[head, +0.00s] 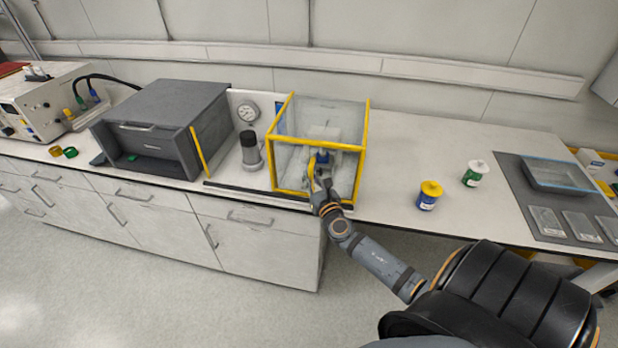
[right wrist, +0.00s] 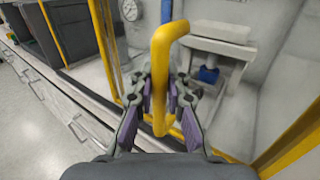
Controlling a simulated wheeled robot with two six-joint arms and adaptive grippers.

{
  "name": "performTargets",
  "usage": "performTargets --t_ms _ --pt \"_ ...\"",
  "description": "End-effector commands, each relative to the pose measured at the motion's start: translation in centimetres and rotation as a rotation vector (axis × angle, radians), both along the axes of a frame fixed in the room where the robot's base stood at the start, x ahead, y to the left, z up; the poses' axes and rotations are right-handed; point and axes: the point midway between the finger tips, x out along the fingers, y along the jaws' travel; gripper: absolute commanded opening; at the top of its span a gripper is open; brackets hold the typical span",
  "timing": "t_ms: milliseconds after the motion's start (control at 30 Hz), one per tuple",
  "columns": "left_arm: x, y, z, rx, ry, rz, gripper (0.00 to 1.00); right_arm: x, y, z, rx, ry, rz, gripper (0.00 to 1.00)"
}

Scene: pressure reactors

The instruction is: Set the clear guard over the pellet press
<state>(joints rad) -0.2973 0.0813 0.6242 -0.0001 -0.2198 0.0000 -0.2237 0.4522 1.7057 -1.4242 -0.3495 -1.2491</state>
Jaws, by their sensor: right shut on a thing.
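The clear guard (head: 292,141), a see-through box with yellow edges, stands around the pellet press (head: 323,133) at the front of the bench. The press, pale grey with a blue part low down, shows through the clear panels. It also shows in the right wrist view (right wrist: 217,48), behind the yellow handle (right wrist: 160,75) of the guard. My right gripper (head: 320,188) is shut on this handle at the front of the guard. I cannot tell whether the guard's lower edge touches the bench. My left gripper is not in view.
Left of the guard stand a dark cylinder (head: 250,150), a round gauge (head: 248,111) and a grey open-fronted box (head: 165,130). Right of it stand a blue jar with yellow lid (head: 428,196) and a green jar (head: 473,174). Bench between guard and jars is clear.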

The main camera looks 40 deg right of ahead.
Motion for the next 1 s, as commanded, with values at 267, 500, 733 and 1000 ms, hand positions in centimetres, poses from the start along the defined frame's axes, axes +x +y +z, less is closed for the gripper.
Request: performTargets --t_ms 267,500,733,1000 --pt "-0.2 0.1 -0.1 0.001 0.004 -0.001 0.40 -0.3 -0.1 -0.8 0.002 0.015 -0.002 0.14" --pt "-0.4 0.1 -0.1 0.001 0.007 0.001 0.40 -0.2 -0.1 -0.5 0.000 0.009 -0.002 0.23" --pt "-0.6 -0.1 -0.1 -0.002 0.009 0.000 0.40 -0.1 0.0 -0.3 -0.001 0.007 -0.001 0.23" --pt "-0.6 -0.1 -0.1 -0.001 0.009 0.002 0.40 -1.9 0.5 -0.3 -0.003 0.008 0.001 0.23"
